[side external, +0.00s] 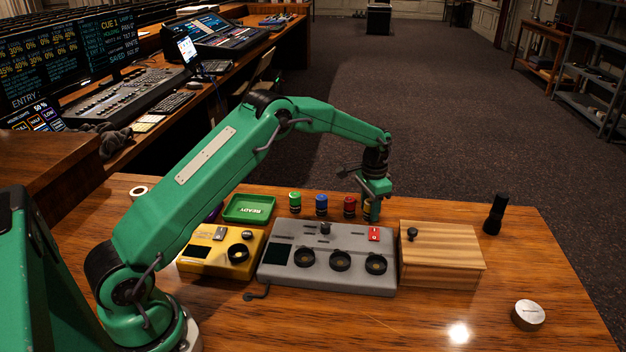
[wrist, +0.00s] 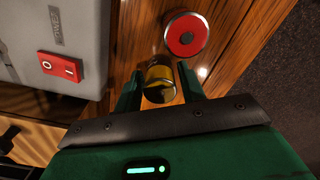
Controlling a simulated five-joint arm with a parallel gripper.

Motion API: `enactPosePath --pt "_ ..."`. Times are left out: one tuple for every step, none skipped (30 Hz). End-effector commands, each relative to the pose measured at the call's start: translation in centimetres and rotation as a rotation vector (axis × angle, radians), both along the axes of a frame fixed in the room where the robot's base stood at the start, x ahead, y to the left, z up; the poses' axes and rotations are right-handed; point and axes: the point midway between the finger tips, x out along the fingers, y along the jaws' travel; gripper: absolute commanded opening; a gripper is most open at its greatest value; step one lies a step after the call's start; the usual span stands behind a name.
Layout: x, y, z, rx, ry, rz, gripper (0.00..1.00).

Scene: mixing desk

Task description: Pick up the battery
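A yellow battery (wrist: 159,75) with a dark end lies between the two fingers of my gripper (wrist: 158,88) in the wrist view. The fingers are apart on either side of it, and I see a narrow gap at the right finger. In the side external view my gripper (side external: 371,210) points down behind the grey console, with a sliver of the yellow battery (side external: 366,208) beside it. A red battery (side external: 349,207) stands just left of my gripper, and its round red top shows in the wrist view (wrist: 187,36). A blue battery (side external: 321,205) and a green battery (side external: 295,203) stand further left.
The grey console (side external: 318,283) with a red switch (side external: 374,234) is in front of my gripper. A wooden box (side external: 445,265) is to the right. A yellow device (side external: 205,268) and green tray (side external: 248,219) are left. A black cylinder (side external: 495,215) and silver disc (side external: 528,315) stand right.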

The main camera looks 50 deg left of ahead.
Motion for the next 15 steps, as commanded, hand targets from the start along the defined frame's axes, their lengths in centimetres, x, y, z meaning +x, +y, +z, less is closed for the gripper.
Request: enactPosePath --pt "0.00 0.00 0.01 0.000 0.000 0.000 0.29" --pt "0.00 0.00 0.01 0.000 0.000 0.000 0.23" --pt "0.00 0.00 0.01 0.000 0.000 0.000 0.16" --pt "0.00 0.00 0.01 0.000 0.000 0.000 0.10" --pt "0.00 0.00 0.01 0.000 0.000 0.000 0.04" --pt "0.03 0.00 0.06 0.000 -0.001 0.000 0.03" --pt "0.03 0.00 0.06 0.000 -0.001 0.000 0.03" --pt "0.03 0.00 0.06 0.000 -0.001 0.000 0.03" --pt "0.03 0.00 0.06 0.000 -0.001 0.000 0.03" --pt "0.03 0.00 0.06 0.000 -0.001 0.000 0.03" --pt "0.03 0.00 0.06 0.000 -0.001 0.000 0.03" --pt "0.03 0.00 0.08 0.000 -0.001 0.000 0.03" --pt "0.03 0.00 0.11 0.000 -0.001 0.000 0.03" --pt "0.04 0.00 0.16 0.001 -0.001 0.000 0.03" --pt "0.04 0.01 0.25 0.000 -0.002 0.000 0.03"
